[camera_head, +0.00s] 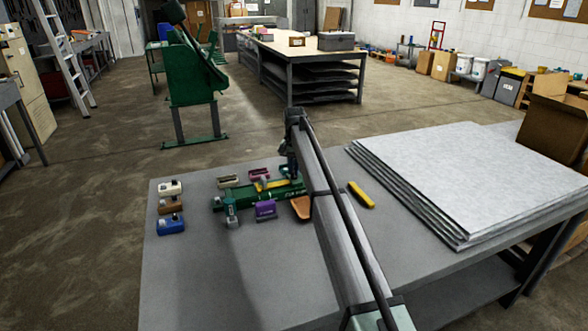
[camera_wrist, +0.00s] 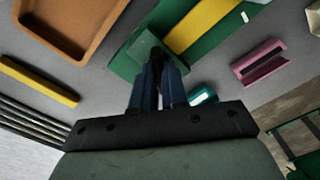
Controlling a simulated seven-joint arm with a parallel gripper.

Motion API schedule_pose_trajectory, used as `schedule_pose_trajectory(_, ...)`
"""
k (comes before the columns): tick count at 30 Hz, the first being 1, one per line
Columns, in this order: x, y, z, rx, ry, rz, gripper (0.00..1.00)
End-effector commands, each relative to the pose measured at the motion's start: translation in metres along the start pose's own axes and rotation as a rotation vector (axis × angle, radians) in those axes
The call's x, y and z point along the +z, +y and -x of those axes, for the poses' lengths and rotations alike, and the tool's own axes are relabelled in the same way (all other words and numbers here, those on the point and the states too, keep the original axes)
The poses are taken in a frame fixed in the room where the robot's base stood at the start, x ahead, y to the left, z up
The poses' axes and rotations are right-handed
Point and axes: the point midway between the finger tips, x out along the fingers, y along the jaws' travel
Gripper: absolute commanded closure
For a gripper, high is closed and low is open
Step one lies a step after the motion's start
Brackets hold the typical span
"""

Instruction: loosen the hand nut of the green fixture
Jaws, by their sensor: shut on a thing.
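The green fixture (camera_head: 262,197) lies on the grey workbench, with a yellow strip along its top. In the wrist view its green end block (camera_wrist: 128,62) is just beyond my fingertips. My gripper (camera_head: 289,176) is over the fixture's right end and partly hidden by my arm in the head view. In the wrist view my gripper (camera_wrist: 157,82) has its two blue-grey fingers close together on a small dark part at the green block, apparently the hand nut. The fingers hide most of that part, so its shape and how far it is turned cannot be seen.
Around the fixture are an orange-brown tray (camera_head: 301,208), a yellow block (camera_head: 361,195), a purple block (camera_head: 265,210) and a pink block (camera_wrist: 260,62). White, brown and blue blocks (camera_head: 171,224) line the left edge. Stacked grey sheets (camera_head: 470,175) fill the right. The front left bench is clear.

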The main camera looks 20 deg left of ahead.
Motion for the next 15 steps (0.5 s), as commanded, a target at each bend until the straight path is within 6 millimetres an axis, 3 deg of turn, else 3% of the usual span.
schedule_pose_trajectory(15, -0.0015, -0.0001, 0.0009, 0.000, 0.003, 0.442, 1.00)
